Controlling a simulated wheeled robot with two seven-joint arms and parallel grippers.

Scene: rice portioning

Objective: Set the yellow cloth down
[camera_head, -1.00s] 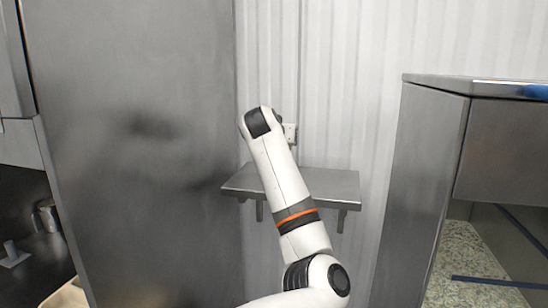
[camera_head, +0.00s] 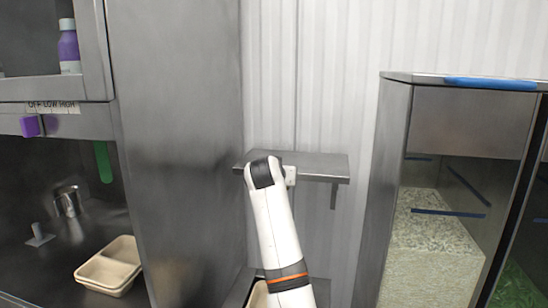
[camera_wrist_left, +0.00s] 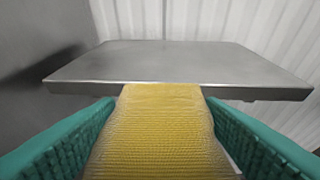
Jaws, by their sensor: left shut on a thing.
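The yellow cloth (camera_wrist_left: 158,140) fills the lower middle of the left wrist view, between the teal fingers of my left gripper (camera_wrist_left: 160,103). The gripper is shut on it. The cloth's far end meets the front edge of the grey metal shelf (camera_wrist_left: 180,62) in that view; I cannot tell whether it touches. In the head view the wall shelf (camera_head: 315,165) is partly behind my white arm. The cloth and my left gripper are hidden there. My right gripper is not in view.
A tall steel side panel (camera_head: 180,150) stands left of the shelf. A glass-fronted container of rice (camera_head: 430,240) stands to the right. A beige divided tray (camera_head: 110,265) lies on the left counter. The visible shelf top in the wrist view is clear.

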